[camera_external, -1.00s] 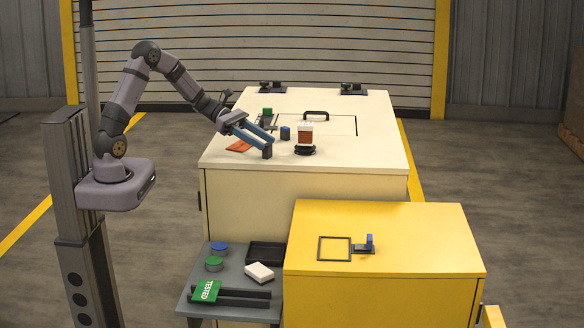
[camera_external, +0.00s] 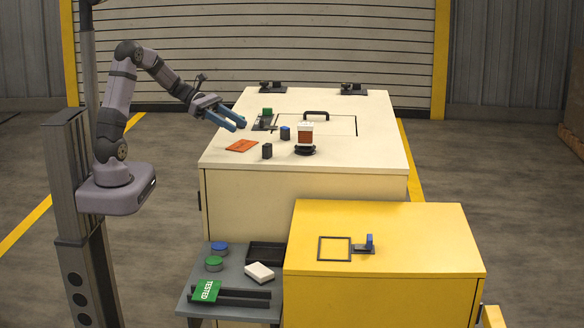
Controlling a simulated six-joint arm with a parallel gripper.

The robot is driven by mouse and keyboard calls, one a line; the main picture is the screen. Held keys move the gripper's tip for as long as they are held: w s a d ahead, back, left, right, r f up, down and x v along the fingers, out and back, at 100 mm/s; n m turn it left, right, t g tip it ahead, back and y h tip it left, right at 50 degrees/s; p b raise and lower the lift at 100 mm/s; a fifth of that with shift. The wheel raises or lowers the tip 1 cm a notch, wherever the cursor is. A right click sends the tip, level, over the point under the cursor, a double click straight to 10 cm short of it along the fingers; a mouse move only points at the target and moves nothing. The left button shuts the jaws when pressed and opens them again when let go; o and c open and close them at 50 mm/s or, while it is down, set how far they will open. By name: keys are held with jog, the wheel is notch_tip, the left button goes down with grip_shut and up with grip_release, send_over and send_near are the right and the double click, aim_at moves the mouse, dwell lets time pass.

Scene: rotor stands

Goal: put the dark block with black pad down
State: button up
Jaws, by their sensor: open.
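The dark block with black pad (camera_external: 267,151) stands upright on the cream cabinet top (camera_external: 370,150), near its front edge. My gripper (camera_external: 238,125) is open and empty. Its two blue fingers are up and to the left of the block, clear of it. Nothing hides the block.
An orange-red card (camera_external: 242,145) lies left of the block. A dark block with a blue top (camera_external: 285,132) and an orange and white object (camera_external: 305,133) on a black round base stand to its right. A green-topped piece (camera_external: 267,113) and a black handle (camera_external: 317,113) are farther back.

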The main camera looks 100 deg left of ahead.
jog(key=d+f+m+g, duration=0.1)
jog(key=d+m, duration=0.1)
jog(key=d, duration=0.1)
jog(key=d+f+m+g+h, duration=0.1)
jog(key=d+f, duration=0.1)
jog(key=d, duration=0.2)
jog(key=d+f+m+g, duration=0.2)
jog(key=d, duration=0.1)
jog(key=shift+w+d+m+h, duration=0.2)
jog(key=shift+m+h, duration=0.1)
jog(key=shift+h, duration=0.1)
jog(key=s+d+f+m+g+y, duration=0.3)
jog(key=s+d+f+m+g, duration=0.1)
jog(key=m, duration=0.9)
jog(key=s+d+f+m+g+y, duration=0.4)
jog(key=s+d+f+m, duration=0.3)
jog(key=d+m, duration=0.4)
jog(key=shift+s+d+f+m, duration=0.15)
jog(key=shift+s+d+m, duration=0.15)
jog(key=shift+s+m, duration=0.55)
jog(key=shift+w, duration=0.15)
notch_tip(320, 180, up, 5)
jog(key=p, duration=0.4)
jog(key=shift+f+p, duration=0.1)
jog(key=shift+p, duration=0.3)
